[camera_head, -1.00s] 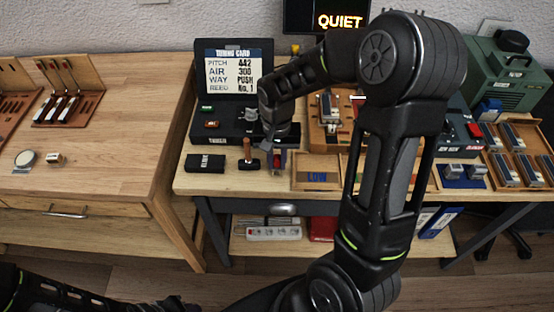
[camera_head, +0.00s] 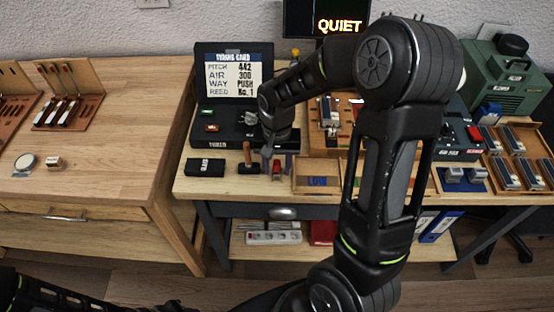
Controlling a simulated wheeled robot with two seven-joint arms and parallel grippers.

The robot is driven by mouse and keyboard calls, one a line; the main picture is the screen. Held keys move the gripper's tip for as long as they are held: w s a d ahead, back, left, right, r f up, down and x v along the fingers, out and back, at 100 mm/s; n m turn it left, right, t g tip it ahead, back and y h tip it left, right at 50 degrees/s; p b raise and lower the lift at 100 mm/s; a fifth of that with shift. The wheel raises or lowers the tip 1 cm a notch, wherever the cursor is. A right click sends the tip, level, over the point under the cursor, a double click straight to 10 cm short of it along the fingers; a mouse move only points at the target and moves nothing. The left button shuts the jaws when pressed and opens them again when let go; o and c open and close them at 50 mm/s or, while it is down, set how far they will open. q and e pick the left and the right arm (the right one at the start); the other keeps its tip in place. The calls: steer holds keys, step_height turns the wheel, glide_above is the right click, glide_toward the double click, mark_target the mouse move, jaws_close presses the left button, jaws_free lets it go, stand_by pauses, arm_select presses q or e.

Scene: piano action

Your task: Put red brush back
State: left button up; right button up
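A small red piece (camera_head: 277,166), which looks like the red brush, shows low at the front edge of the right bench, just right of a brown-handled tool (camera_head: 247,155) on a dark base. My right gripper (camera_head: 277,157) points down over it. Its two fingers look spread, one on each side of the red piece; whether they touch it is too small to tell. The upper part of the red piece is hidden by the gripper. My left arm shows at the bottom left; its gripper is out of view.
A black case with a tuning card (camera_head: 234,79) stands behind the gripper. A black box (camera_head: 205,167) lies to the left and a wooden tray marked LOW (camera_head: 317,182) to the right. My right arm hides the bench's middle. The left bench (camera_head: 110,150) has clear room.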

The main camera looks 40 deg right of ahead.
mark_target(277, 163)
step_height(277, 163, up, 12)
steer(key=b, duration=0.1)
steer(key=shift+r+b, duration=0.15)
steer(key=shift+b, duration=0.15)
stand_by(0.6)
